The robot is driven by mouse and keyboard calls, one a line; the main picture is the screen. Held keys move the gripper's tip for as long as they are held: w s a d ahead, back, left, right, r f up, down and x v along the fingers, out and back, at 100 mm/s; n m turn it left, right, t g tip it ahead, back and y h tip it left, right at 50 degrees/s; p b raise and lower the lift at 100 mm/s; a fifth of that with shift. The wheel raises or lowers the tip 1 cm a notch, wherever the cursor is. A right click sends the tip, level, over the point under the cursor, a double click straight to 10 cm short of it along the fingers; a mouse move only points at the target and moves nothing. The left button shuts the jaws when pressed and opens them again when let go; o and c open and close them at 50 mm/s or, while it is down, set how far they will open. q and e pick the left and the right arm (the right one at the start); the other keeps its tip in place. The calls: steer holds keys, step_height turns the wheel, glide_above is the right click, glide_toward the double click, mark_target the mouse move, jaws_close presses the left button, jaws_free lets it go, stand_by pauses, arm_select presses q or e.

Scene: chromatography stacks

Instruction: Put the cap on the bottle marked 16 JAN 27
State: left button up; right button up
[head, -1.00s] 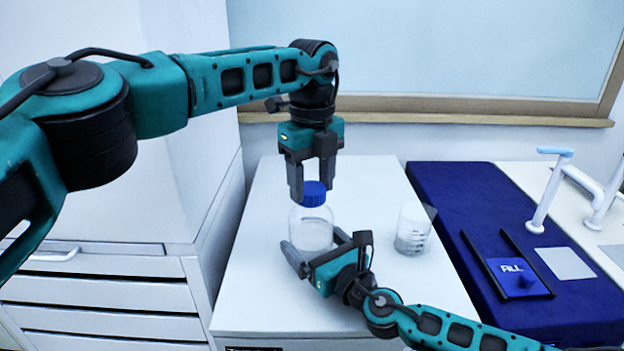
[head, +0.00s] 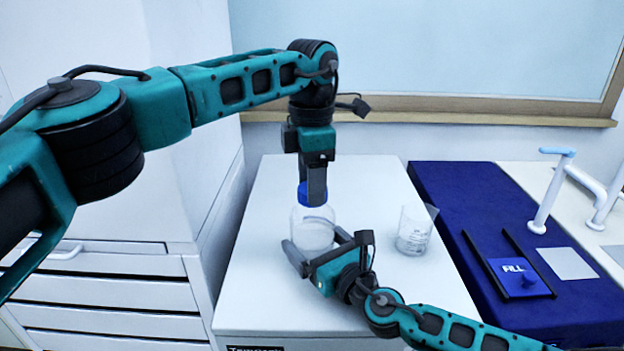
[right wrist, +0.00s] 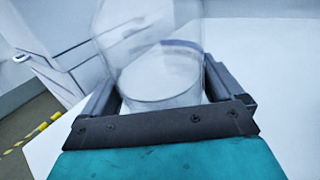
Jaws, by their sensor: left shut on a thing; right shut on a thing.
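A clear bottle (head: 312,232) with pale contents stands upright on the white bench top. A blue cap (head: 312,194) sits at the bottle's mouth. My left gripper (head: 315,200) points straight down from above and is shut on the cap, its near finger covering part of it. My right gripper (head: 318,250) is low and shut around the bottle's body. The right wrist view shows the bottle (right wrist: 160,70) between the right gripper's fingers (right wrist: 165,85). The date marking on the bottle cannot be read. Whether the cap is fully seated cannot be told.
A clear beaker (head: 413,232) with graduations stands on the white bench (head: 375,190) to the right of the bottle. Farther right are a dark blue mat (head: 440,190), a blue FILL plate (head: 515,277) and a white pipe-like stand (head: 550,190). White drawers (head: 100,290) are at left.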

arm_select(q)
steer(key=m, duration=1.8)
steer(key=shift+w+d, duration=0.1)
steer(key=o, duration=1.1)
steer(key=shift+r, duration=0.1)
step_height(320, 180, up, 7)
steer(key=shift+r, duration=0.15)
